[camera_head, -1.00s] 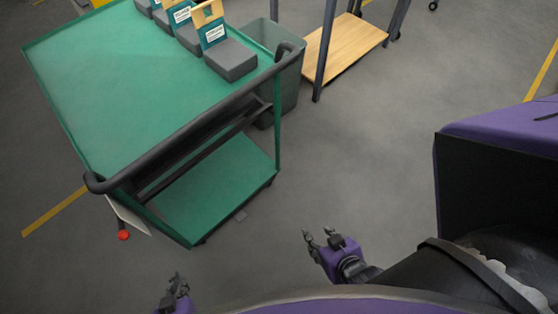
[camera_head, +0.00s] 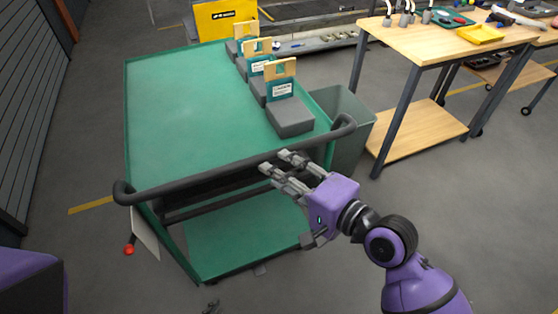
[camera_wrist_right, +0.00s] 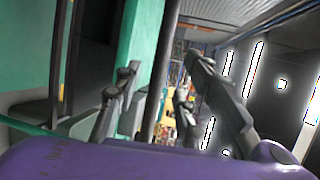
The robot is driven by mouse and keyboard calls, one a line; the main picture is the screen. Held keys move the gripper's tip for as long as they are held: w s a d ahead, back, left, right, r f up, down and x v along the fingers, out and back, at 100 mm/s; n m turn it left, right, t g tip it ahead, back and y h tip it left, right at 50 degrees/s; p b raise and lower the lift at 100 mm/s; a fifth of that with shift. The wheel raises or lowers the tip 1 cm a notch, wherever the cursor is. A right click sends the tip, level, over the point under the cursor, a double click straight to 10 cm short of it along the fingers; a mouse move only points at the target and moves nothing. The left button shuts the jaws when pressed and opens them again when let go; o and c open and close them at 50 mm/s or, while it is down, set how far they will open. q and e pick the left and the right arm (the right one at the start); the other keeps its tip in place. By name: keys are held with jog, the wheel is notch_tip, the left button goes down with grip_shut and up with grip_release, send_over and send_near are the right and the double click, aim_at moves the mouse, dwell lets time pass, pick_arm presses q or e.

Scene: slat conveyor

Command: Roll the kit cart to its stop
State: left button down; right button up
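The kit cart is a green two-deck cart (camera_head: 190,105) with a black push handle (camera_head: 215,180) along its near side. My right gripper (camera_head: 276,162) is at the right half of that handle, fingers toward it. In the right wrist view, the gripper (camera_wrist_right: 160,85) has its fingers spread, with the dark handle bar (camera_wrist_right: 165,55) showing between them. I cannot tell whether they touch it. Only a small tip of my left gripper (camera_head: 211,306) shows at the bottom edge in the head view; its fingers are mostly cut off.
Several grey blocks with labelled holders (camera_head: 290,115) stand along the cart's right side. A grey-green bin (camera_head: 345,120) stands right beside the cart. A wooden workbench (camera_head: 450,40) is farther right. A red knob (camera_head: 129,251) hangs at the cart's lower left. The near floor is clear.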

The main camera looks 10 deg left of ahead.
aim_at(260, 163)
jog(key=shift+w+a+r, duration=0.1)
jog(key=shift+w+a, duration=0.1)
jog(key=shift+a, duration=0.2)
jog(key=x, duration=0.7)
jog(key=shift+p, duration=0.3)
jog(key=shift+c, duration=0.3)
grip_shut()
